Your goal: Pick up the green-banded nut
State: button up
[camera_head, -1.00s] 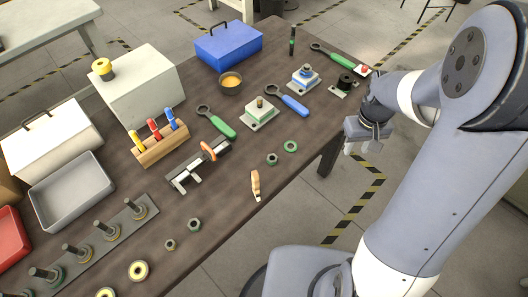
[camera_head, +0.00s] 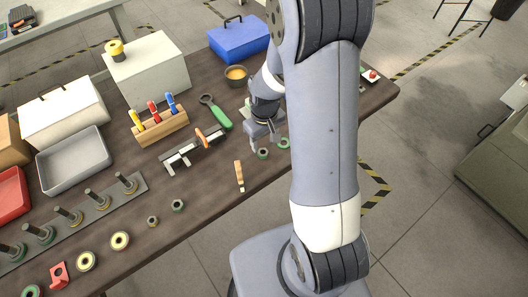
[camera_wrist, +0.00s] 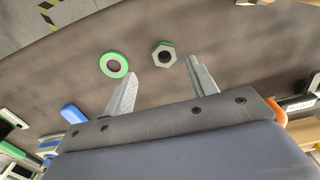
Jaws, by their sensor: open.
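A hex nut with a green band (camera_wrist: 163,54) lies on the dark table, just beyond my fingertips in the wrist view and nearer the right finger. It also shows in the head view (camera_head: 263,154), just below my gripper (camera_head: 264,143). My gripper (camera_wrist: 160,72) is open and empty, with its two fingers apart above the table. A flat green ring (camera_wrist: 114,65) lies left of the nut in the wrist view, ahead of the left finger; the head view shows it right of the nut (camera_head: 284,143).
A small wooden-looking piece (camera_head: 239,176) and a clamp with an orange handle (camera_head: 197,147) lie left of my gripper. A green-handled wrench (camera_head: 216,112) lies behind. My arm hides the table's right part.

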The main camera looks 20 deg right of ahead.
aim_at(263, 155)
jog(key=f, duration=0.3)
jog(key=shift+s+a+f+p, duration=0.15)
jog(key=shift+a+p, duration=0.2)
jog(key=shift+f, duration=0.6)
jog(key=c, duration=1.1)
